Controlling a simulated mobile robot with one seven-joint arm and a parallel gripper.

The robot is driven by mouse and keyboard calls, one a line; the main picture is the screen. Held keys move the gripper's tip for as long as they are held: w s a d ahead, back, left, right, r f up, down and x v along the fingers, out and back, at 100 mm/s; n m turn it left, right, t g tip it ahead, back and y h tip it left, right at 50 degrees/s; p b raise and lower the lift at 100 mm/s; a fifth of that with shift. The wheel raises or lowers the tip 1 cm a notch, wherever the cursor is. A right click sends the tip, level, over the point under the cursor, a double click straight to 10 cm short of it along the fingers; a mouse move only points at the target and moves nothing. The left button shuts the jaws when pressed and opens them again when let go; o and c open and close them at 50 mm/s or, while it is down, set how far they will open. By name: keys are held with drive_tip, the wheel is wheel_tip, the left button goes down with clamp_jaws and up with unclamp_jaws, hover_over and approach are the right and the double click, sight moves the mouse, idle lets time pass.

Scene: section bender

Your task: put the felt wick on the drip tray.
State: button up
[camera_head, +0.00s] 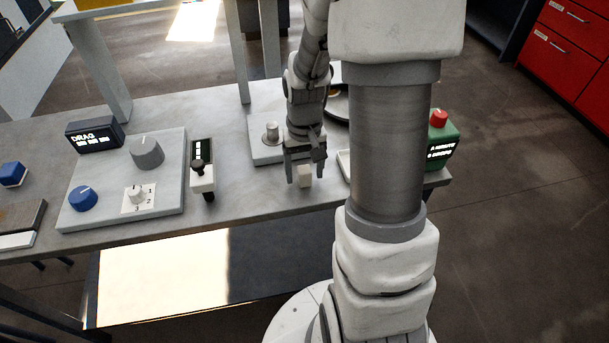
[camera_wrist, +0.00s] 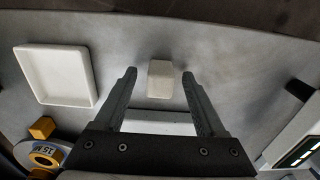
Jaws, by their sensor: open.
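A small off-white block, which looks like the felt wick (camera_head: 305,177), is on the grey bench near its front edge. In the wrist view the felt wick (camera_wrist: 160,79) lies between my fingertips, with a gap on each side. My gripper (camera_head: 303,168) is open and points down over it; its two fingers also show in the wrist view (camera_wrist: 159,76). The shallow white square drip tray (camera_wrist: 55,76) lies to the left of the gripper in the wrist view and looks empty. In the head view only a sliver of the drip tray (camera_head: 344,165) shows beside my arm.
A green box with a red button (camera_head: 439,120) stands at the bench's right end. A black lever switch (camera_head: 201,175) and a control panel with knobs (camera_head: 110,190) are to the left. A yellow part (camera_wrist: 43,127) is near the tray. Bare bench lies between wick and tray.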

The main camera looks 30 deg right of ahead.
clamp_jaws()
idle(0.3)
